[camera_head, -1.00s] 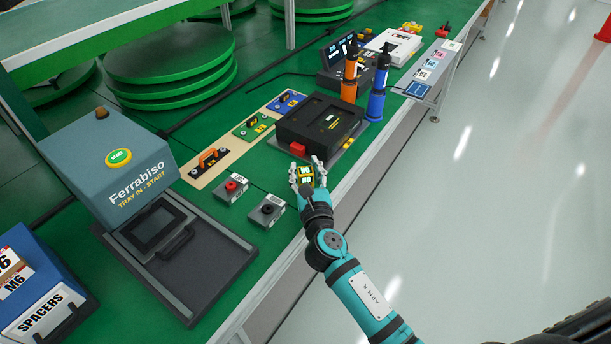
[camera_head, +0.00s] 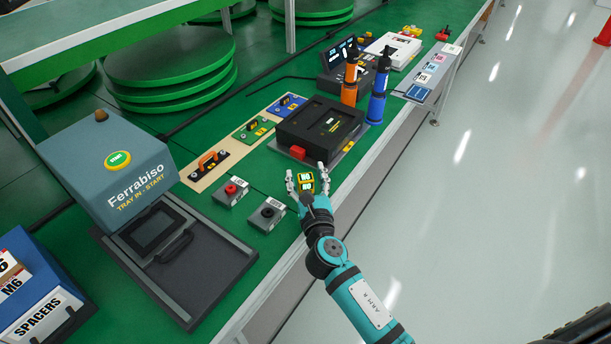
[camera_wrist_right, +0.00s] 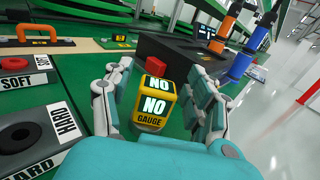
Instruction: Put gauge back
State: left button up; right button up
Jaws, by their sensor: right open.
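The gauge (camera_head: 306,183) is a small yellow and black block with NO labels. It stands near the table's front edge, in front of the dark box and its red block. In the right wrist view the gauge (camera_wrist_right: 151,105) is upright between the two fingers, with visible space on both sides. My right gripper (camera_head: 307,178) is open around it. Its fingers also show in the right wrist view (camera_wrist_right: 158,100). The gauge's lower end is partly hidden by my wrist, and I cannot tell how firmly it rests on the green surface. My left gripper is not in view.
The dark box (camera_head: 318,122) with the red block (camera_head: 297,153) is just beyond. Orange (camera_head: 350,83) and blue (camera_head: 378,95) tools stand at its right. The SOFT (camera_head: 233,190) and HARD (camera_head: 266,213) blocks lie left of my gripper.

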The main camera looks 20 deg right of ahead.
jog(key=s+a, duration=0.1)
jog(key=s, duration=1)
jog(key=shift+s+a, duration=0.2)
jog(key=shift+s, duration=0.1)
